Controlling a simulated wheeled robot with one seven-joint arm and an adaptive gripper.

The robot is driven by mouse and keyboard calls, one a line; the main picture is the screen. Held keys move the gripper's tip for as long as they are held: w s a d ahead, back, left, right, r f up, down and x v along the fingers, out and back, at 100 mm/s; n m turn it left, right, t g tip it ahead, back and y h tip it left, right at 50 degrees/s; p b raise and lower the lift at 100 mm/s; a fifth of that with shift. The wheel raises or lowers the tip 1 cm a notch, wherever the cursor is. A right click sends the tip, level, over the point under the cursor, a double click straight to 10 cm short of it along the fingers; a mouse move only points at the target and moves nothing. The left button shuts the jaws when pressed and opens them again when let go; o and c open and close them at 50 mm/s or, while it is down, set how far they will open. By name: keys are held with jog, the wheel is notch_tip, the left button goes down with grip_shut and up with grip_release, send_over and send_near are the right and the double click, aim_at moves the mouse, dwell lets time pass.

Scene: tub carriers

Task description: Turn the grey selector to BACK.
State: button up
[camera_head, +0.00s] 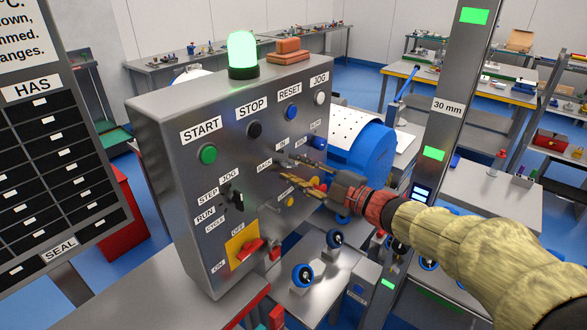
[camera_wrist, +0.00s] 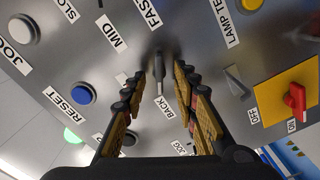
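The grey selector (camera_wrist: 158,70) is on the metal control panel (camera_head: 170,135). In the wrist view its slim handle stands between my fingertips, with its pale end toward the BACK label (camera_wrist: 168,108). I cannot tell for sure whether it is fully at BACK. My gripper (camera_wrist: 161,78) is open around the selector, with a gap showing on both sides of the handle. In the head view my gripper (camera_head: 300,172) is close to the panel face and hides the selector. Another label beside the selector is partly covered by a finger.
A dark selector (camera_head: 237,200) with STEP, JOG and RUN labels is to the left. The red switch (camera_head: 247,249) on a yellow plate is below. The blue RESET button (camera_wrist: 83,94) is nearby. A green lamp (camera_head: 243,52) glows on top. A grey post (camera_head: 445,130) stands right.

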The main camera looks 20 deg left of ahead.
jog(key=v, duration=1.1)
